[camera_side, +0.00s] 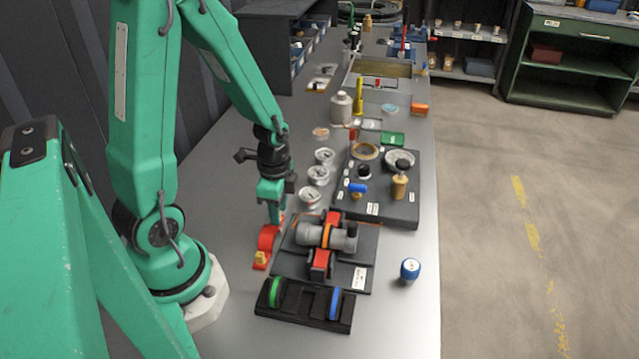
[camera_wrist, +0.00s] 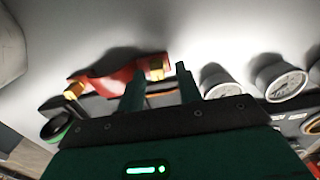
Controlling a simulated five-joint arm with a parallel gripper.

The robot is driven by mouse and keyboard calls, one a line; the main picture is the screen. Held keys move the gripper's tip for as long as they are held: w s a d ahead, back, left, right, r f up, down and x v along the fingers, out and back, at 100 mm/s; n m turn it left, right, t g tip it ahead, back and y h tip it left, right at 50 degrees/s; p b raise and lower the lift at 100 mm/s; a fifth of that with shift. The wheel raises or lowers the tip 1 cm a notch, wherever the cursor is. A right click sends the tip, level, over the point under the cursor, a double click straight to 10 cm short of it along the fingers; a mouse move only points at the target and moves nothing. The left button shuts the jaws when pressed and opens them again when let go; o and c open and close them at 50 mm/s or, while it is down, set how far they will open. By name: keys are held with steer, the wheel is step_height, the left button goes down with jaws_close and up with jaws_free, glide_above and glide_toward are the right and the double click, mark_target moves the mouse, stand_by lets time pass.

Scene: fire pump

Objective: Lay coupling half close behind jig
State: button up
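The red curved part with brass ends, apparently the coupling half (camera_side: 267,240), is just left of the dark jig plate (camera_side: 350,278) in the side view. It also shows in the wrist view (camera_wrist: 108,82), with a brass lug at each end. My gripper (camera_side: 273,212) points down over the red part's far end. In the wrist view my gripper's fingers (camera_wrist: 161,72) stand apart, with one brass lug showing between their tips. I cannot tell whether they touch it. A grey coupling (camera_side: 316,236) with an orange ring lies in the red clamp (camera_side: 321,262) on the jig.
A black tray (camera_side: 313,305) with green and blue rings stands in front of the jig. Several round gauges (camera_side: 310,196) stand behind it. A dark board (camera_side: 395,210) with fittings is behind right, and a blue can (camera_side: 410,269) is at the right. The table's front right is clear.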

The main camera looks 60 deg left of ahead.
steer(key=shift+r, duration=0.15)
step_height(320, 180, up, 12)
stand_by(0.8)
stand_by(0.5)
steer(key=s+d+r+n+t, duration=0.3)
steer(key=d+r+n+t, duration=0.2)
steer(key=d+r+n, duration=0.3)
step_height(320, 180, up, 3)
steer(key=shift+f+n+t, duration=0.1)
steer(key=shift+n+t, duration=0.2)
steer(key=shift+n, duration=0.2)
